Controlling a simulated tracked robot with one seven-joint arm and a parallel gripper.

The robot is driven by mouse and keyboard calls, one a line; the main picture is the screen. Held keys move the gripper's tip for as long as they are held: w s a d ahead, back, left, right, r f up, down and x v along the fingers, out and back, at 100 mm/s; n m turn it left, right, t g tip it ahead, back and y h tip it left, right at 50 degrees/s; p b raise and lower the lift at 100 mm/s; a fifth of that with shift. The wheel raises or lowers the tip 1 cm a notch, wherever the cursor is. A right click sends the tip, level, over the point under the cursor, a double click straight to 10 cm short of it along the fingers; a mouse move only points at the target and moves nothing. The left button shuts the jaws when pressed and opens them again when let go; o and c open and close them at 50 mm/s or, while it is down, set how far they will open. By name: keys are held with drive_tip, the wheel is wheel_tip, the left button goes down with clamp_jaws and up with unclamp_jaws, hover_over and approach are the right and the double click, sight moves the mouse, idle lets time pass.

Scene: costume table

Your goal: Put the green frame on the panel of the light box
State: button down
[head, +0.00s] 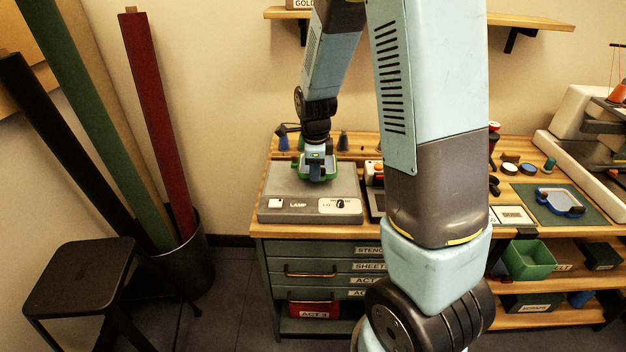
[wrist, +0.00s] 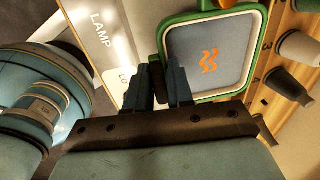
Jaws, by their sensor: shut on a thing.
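The green frame (head: 302,171) is at the light box's upper middle in the head view, mostly hidden behind my gripper (head: 317,165). In the wrist view the green frame (wrist: 215,97) has rounded corners and a grey mesh with an orange wavy mark. My gripper (wrist: 165,88) is shut on its near edge. The grey light box (head: 280,187) stands on the left end of the bench; its LAMP face also shows in the wrist view (wrist: 112,50). The frame covers the panel area. I cannot tell whether it touches the panel.
Several ink cones stand behind the light box, some in the wrist view (wrist: 298,47). A black stool (head: 80,275) and a bin of tall rolls (head: 185,262) stand left.

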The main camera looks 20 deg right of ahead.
drive_tip(key=shift+w+a+f, duration=0.1)
drive_tip(key=shift+w+f, duration=0.05)
drive_tip(key=shift+f, duration=0.1)
wheel_tip(320, 180, down, 3)
drive_tip(key=shift+w+a+f, duration=0.1)
drive_tip(key=shift+f, duration=0.1)
drive_tip(key=c, duration=1)
unclamp_jaws()
